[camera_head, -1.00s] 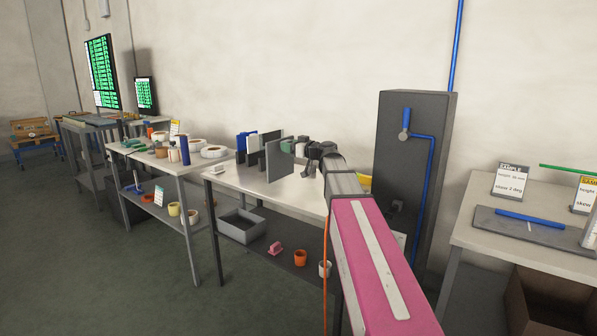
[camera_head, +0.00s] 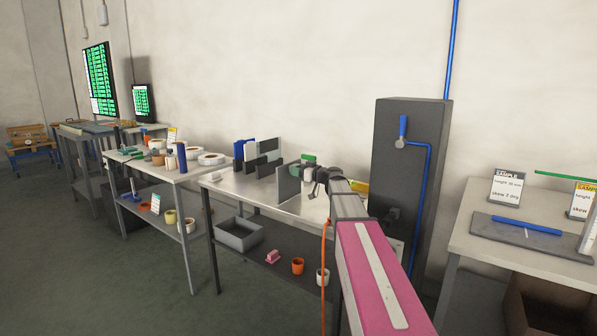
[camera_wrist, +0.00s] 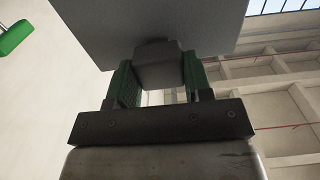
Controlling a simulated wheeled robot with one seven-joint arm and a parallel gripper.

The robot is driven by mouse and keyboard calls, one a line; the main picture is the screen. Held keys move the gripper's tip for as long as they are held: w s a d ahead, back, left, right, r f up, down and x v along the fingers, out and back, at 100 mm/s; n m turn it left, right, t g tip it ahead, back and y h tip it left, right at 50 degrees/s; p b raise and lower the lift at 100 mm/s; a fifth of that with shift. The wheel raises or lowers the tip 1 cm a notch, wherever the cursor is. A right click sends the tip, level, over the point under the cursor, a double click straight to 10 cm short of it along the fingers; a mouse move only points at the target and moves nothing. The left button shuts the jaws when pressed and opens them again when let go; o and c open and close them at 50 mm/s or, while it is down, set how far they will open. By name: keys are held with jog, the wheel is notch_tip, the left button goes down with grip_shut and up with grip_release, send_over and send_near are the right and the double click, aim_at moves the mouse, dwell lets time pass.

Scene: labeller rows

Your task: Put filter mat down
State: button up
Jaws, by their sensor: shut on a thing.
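The filter mat seems to be the flat grey panel (camera_head: 289,186), held upright over the middle table (camera_head: 235,190), to the right of the divider rack. In the wrist view the panel (camera_wrist: 150,22) fills the top, with a grey block on it between the green fingers. My gripper (camera_wrist: 158,78) is shut on this block. In the head view my gripper (camera_head: 308,177) is small and partly hidden by my wrist. I cannot tell whether the panel's lower edge touches the tabletop.
A rack (camera_head: 262,160) with dark dividers and a blue panel (camera_head: 239,153) stands left of the held panel. A dark cabinet (camera_head: 385,150) stands behind my arm on the right. A grey bin (camera_head: 240,236) and small cups sit on the lower shelf.

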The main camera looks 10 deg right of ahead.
jog(key=shift+f, duration=0.2)
jog(key=o, duration=1)
jog(key=shift+r, duration=0.1)
jog(key=v, duration=0.7)
jog(key=shift+s+d+r, duration=0.2)
jog(key=shift+s, duration=0.05)
